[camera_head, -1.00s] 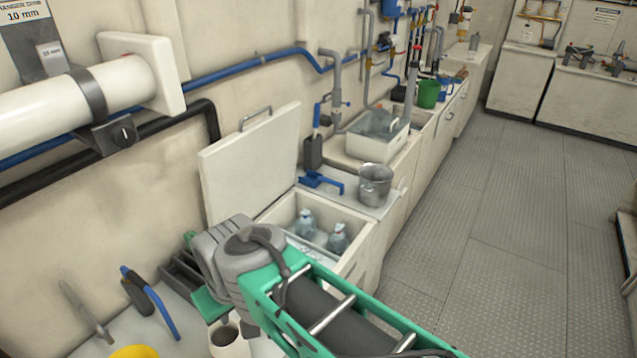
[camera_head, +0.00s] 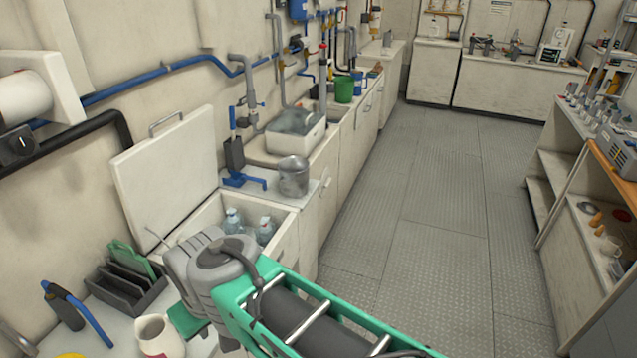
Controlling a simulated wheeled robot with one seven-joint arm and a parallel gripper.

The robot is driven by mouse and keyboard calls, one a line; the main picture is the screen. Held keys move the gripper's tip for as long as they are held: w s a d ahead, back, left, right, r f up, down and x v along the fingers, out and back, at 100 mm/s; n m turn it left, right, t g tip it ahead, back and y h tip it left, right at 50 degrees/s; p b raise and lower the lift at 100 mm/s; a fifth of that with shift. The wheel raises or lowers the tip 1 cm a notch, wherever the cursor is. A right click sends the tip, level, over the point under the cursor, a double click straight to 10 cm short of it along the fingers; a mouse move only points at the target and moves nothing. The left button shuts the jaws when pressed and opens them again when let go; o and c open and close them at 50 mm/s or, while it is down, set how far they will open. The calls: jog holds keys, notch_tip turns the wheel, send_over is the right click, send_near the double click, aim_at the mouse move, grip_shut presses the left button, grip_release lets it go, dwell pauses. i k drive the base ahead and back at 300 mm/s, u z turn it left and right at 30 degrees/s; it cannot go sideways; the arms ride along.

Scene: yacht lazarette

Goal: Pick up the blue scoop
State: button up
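A small blue object (camera_head: 243,180) with a short blue handle lies on the counter beside the metal bucket. It looks like the blue scoop, but it is too small to be sure of its shape. My arm crosses the bottom of the view, with its grey joint in front of the near counter and the open bin. The fingers of my gripper do not show, and nothing held is visible. The blue object is beyond my arm, apart from it and unobstructed.
An open bin (camera_head: 284,216) with a raised lid (camera_head: 165,175) holds clear bottles. A metal bucket (camera_head: 293,177), a blue-handled dark tool (camera_head: 234,152) and a white basin (camera_head: 297,138) are near the blue object. A dark rack (camera_head: 125,290) and white jug (camera_head: 158,338) stand near left. Floor at right is clear.

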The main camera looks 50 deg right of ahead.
aim_at(237, 179)
jog(key=z, duration=2.35)
jog(key=k, duration=0.75)
jog(key=u, duration=0.9)
jog(key=i, duration=1)
jog(key=z, duration=0.6)
